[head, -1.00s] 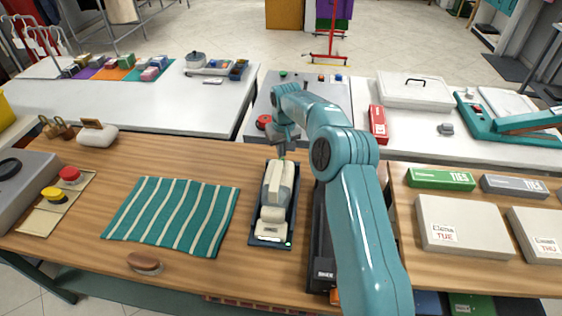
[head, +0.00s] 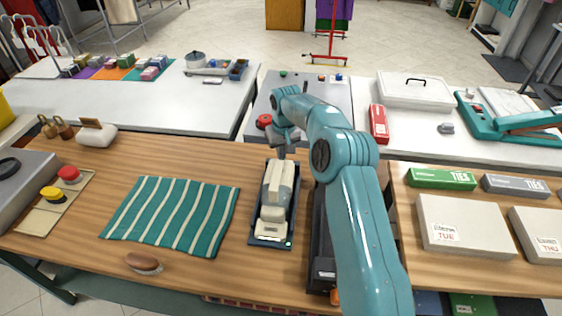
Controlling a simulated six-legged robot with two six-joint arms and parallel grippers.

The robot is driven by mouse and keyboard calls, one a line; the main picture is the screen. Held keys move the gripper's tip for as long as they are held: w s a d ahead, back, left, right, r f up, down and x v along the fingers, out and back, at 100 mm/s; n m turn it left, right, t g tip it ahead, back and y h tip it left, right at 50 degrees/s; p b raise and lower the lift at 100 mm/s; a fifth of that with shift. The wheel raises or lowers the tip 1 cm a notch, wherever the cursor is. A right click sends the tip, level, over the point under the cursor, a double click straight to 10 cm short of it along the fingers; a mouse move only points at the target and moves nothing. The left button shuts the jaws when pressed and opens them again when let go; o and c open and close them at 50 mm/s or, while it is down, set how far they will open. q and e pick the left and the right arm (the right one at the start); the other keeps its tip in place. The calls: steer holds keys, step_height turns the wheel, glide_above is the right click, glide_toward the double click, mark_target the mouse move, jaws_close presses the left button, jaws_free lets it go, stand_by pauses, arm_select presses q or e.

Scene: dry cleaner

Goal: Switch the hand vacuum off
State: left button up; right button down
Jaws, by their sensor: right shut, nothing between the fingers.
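The hand vacuum (head: 273,205) is cream and grey and lies in a dark blue cradle (head: 258,241) on the wooden table. A small light shows at the cradle's near right corner. My right gripper (head: 282,153) is shut and empty, pointing down at the far end of the vacuum. I cannot tell whether its tips touch the vacuum. The vacuum's switch is too small or hidden to make out. My left gripper is not in view.
A striped teal cloth (head: 172,214) lies left of the vacuum, with a brush (head: 143,261) in front of it. A dark case (head: 322,262) stands just right, partly behind my arm. White boxes (head: 463,225) lie further right. A grey panel with knobs (head: 335,92) is behind.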

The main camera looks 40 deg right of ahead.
steer(key=shift+s+f, duration=0.1)
steer(key=shift+f, duration=0.2)
step_height(320, 180, up, 6)
steer(key=p, duration=0.4)
steer(key=shift+r+p, duration=0.1)
steer(key=shift+p, duration=0.3)
steer(key=shift+r+p, duration=0.35)
steer(key=shift+r, duration=0.15)
steer(key=shift+f, duration=0.15)
